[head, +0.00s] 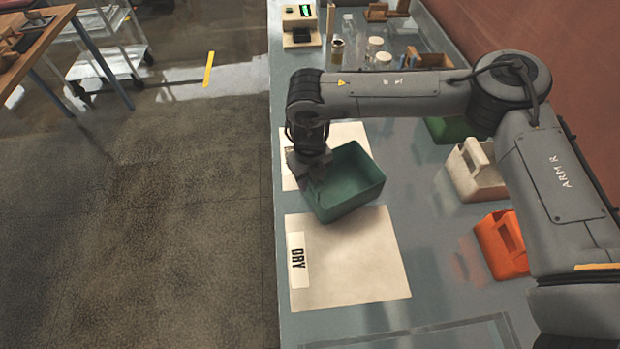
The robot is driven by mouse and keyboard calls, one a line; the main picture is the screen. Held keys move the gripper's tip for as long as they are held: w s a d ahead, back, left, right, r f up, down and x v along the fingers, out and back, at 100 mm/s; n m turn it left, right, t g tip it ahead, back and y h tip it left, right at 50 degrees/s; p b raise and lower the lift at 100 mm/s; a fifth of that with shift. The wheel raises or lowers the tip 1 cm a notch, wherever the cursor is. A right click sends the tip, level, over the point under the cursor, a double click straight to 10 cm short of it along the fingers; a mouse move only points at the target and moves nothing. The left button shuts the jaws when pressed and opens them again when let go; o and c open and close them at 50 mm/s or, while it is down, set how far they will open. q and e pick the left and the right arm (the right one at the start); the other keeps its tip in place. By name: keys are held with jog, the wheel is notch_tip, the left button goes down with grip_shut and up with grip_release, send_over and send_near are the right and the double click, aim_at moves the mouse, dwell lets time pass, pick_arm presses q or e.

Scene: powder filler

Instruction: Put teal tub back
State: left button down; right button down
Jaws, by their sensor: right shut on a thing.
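The teal tub (352,193) is an open, dark green-teal box, and it looks empty. It is over the bench between two pale mats, turned at an angle to them. My right gripper (318,178) is shut on the tub's left wall. I cannot tell whether the tub touches the bench or is held a little above it. My left gripper is not in view.
A pale mat marked DRY (355,265) lies in front; another mat (290,140) is partly hidden behind the tub. A green container (447,130), a white caddy (472,172) and an orange caddy (502,245) stand at right. Jars (375,47) and a small device (299,27) stand at the back.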

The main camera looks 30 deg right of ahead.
jog(key=shift+f, duration=0.4)
jog(key=c, duration=0.8)
grip_release()
